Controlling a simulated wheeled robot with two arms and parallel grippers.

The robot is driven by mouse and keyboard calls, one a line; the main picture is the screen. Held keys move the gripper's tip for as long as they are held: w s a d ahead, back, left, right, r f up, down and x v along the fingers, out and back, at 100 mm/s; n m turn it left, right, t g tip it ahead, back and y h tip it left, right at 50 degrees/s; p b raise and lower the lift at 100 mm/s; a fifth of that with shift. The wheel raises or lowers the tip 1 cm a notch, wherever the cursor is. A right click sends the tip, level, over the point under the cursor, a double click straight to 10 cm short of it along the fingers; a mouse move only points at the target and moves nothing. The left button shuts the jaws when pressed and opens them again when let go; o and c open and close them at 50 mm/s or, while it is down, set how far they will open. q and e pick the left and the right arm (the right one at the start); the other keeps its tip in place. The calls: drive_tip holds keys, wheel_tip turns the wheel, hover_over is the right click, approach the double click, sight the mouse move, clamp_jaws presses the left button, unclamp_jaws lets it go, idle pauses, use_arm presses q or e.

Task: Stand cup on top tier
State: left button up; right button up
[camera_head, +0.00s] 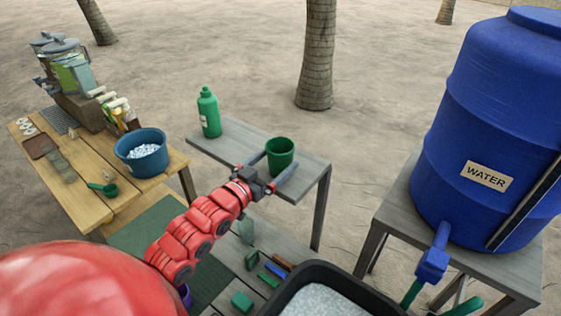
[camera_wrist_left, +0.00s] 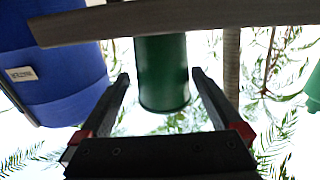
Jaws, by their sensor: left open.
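The green cup (camera_head: 280,153) stands upright on the grey upper tier (camera_head: 230,142), near its right end. In the left wrist view, which looks upside down, the cup (camera_wrist_left: 162,80) shows between the fingers, its base side at the tier's board (camera_wrist_left: 200,20). My left gripper (camera_head: 275,168) reaches in on the red arm. Its fingers are open, one on each side of the cup, with gaps visible in the wrist view (camera_wrist_left: 160,76). I see no right gripper.
A green bottle (camera_head: 209,112) stands at the tier's left end. A blue water barrel (camera_head: 490,120) stands on a stand to the right. A blue tub (camera_head: 141,153) is on the wooden table at left. A black tray (camera_head: 315,275) and small green items lie below.

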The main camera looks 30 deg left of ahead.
sight(287, 151)
use_arm(q)
drive_tip(key=shift+w+d+r+p, duration=0.15)
drive_tip(key=shift+w+p, duration=0.25)
drive_tip(key=shift+w, duration=0.15)
drive_tip(key=w+p, duration=0.2)
drive_tip(key=w, duration=0.1)
drive_tip(key=shift+w+d, duration=0.1)
drive_tip(key=shift+w, duration=0.3)
drive_tip(key=shift+w+f, duration=0.25)
drive_tip(key=shift+w, duration=0.15)
drive_tip(key=c, duration=1.3)
drive_tip(key=shift+c, duration=0.2)
